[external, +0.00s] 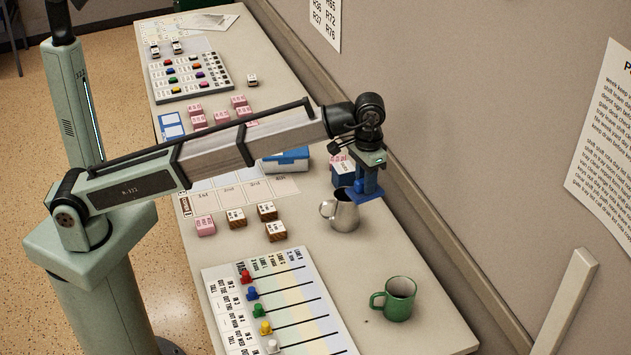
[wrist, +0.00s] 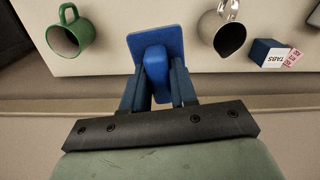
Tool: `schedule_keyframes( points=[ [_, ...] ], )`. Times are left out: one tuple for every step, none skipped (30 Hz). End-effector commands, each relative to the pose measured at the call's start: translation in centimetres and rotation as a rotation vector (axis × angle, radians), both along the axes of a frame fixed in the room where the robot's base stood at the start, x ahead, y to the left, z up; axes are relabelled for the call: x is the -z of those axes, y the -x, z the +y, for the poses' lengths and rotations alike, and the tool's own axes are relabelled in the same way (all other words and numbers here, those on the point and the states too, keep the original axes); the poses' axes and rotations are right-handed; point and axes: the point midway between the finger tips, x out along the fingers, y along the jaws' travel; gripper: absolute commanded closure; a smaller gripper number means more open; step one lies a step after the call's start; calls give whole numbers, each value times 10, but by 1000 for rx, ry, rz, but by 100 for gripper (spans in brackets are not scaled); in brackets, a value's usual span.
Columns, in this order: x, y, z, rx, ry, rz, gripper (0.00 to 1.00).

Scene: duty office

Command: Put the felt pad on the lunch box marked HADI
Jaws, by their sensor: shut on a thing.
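My gripper (external: 369,180) is shut on the raised grip of a blue pad (wrist: 145,43), which looks like the felt pad. The pad also shows in the external view (external: 366,195), held in the air by the metal jug, near the wall side of the table. In the wrist view the flat pad lies beyond the fingertips. A blue box with a pale front (external: 287,161) stands behind my forearm, left of the gripper, and is partly hidden. It may be a lunch box, but I can read no name HADI on it.
A metal jug (external: 342,212) stands close to the pad. A blue TABS box (external: 343,174) holds pink tags. A green mug (external: 395,299), a board with coloured pegs (external: 275,300) and several small blocks (external: 267,211) stand on the table. The table between jug and mug is clear.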

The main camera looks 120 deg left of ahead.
Motion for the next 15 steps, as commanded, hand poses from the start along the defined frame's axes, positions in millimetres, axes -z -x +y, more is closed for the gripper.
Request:
schedule_keyframes(
  points=[
    [0, 8, 10, -15, 0, 0, 100],
    [0, 12, 16, -24, 0, 0, 100],
    [0, 19, 25, -38, 0, 0, 100],
    [0, 24, 31, -48, 0, 0, 100],
    [0, 30, 39, -61, 0, 0, 100],
    [0, 38, 49, -77, 1, -1, 100],
    [0, 45, 56, -90, 1, -1, 100],
    [0, 52, 65, -103, 1, -1, 100],
    [0, 62, 76, -122, 1, -1, 100],
    [0, 69, 84, -136, 1, -1, 100],
    [0, 77, 92, -150, 1, -1, 100],
    [0, 87, 103, -169, 1, -1, 100],
    [0, 95, 111, -183, 1, -1, 100],
    [0, 103, 118, -197, 1, -1, 100],
    [0, 114, 128, -217, 1, -1, 100]
  ],
)
